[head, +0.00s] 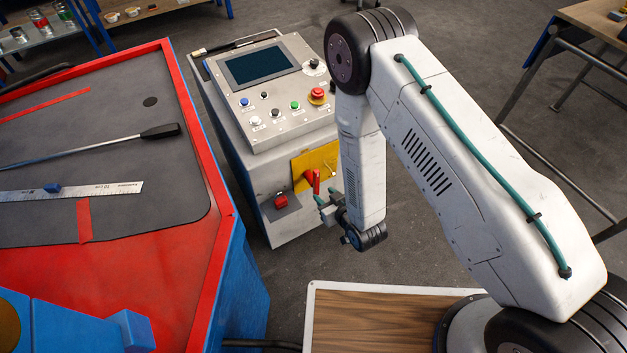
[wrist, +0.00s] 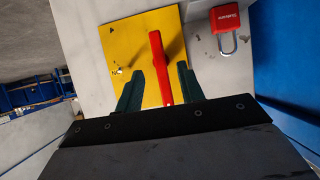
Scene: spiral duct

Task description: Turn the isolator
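The isolator is a red handle (wrist: 158,62) on a yellow plate (wrist: 112,50) on the front of a grey control cabinet. In the head view the red handle (head: 316,182) and yellow plate (head: 325,157) sit low on that front, partly hidden by my arm. My gripper (wrist: 159,69) is open. Its two green fingers stand on either side of the handle, with a visible gap on each side. In the head view my gripper (head: 326,204) is right at the handle. Small dark marks show on the plate. Contact with the plate cannot be told.
A red padlock (wrist: 226,18) hangs beside the plate and also shows in the head view (head: 281,200). The control panel (head: 270,90) above carries buttons and a red emergency stop (head: 317,95). A red-and-blue workbench (head: 215,225) stands close on the left.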

